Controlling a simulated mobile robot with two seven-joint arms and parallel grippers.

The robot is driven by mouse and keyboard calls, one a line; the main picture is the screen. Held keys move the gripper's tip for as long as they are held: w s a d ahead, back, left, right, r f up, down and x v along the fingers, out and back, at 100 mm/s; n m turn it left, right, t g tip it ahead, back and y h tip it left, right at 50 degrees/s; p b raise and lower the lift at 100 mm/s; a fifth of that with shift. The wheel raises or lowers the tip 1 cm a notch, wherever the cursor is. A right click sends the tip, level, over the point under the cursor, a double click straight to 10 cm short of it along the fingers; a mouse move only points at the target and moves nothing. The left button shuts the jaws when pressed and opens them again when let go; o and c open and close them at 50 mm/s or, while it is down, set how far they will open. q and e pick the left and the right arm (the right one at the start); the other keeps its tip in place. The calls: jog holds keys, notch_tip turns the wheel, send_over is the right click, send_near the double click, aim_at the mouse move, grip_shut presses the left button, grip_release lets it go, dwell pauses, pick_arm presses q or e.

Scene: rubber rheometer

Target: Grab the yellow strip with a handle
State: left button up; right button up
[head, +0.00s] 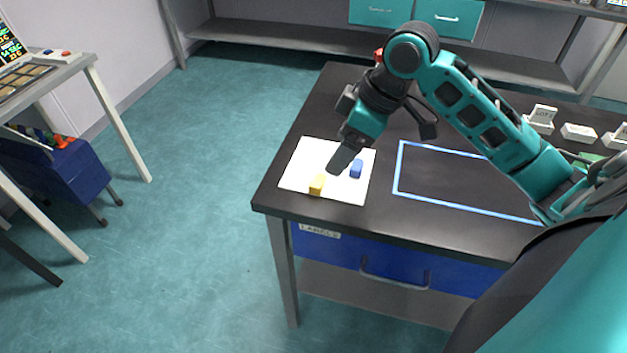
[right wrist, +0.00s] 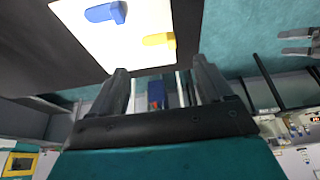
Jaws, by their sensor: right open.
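The yellow strip (head: 317,185) lies on a white sheet (head: 298,172) near the front left corner of the dark table. In the right wrist view the yellow strip (right wrist: 158,40) shows as a small block with a rounded end. A blue piece (head: 356,169) of similar shape lies beside it on the same sheet. My right gripper (head: 342,162) hangs above the sheet, apart from both pieces. In the right wrist view its two fingers (right wrist: 162,82) are spread with nothing between them. My left gripper is not in view.
A blue-outlined rectangle (head: 452,180) on the table right of the sheet is empty. White labelled holders (head: 578,133) stand at the right. A blue drawer (head: 400,268) is under the tabletop. Another table (head: 75,72) stands at the far left across open floor.

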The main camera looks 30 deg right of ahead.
aim_at(323, 187)
jog(key=x, duration=0.9)
jog(key=shift+a+f, duration=0.1)
jog(key=shift+c, duration=0.4)
jog(key=shift+s, duration=0.1)
grip_shut()
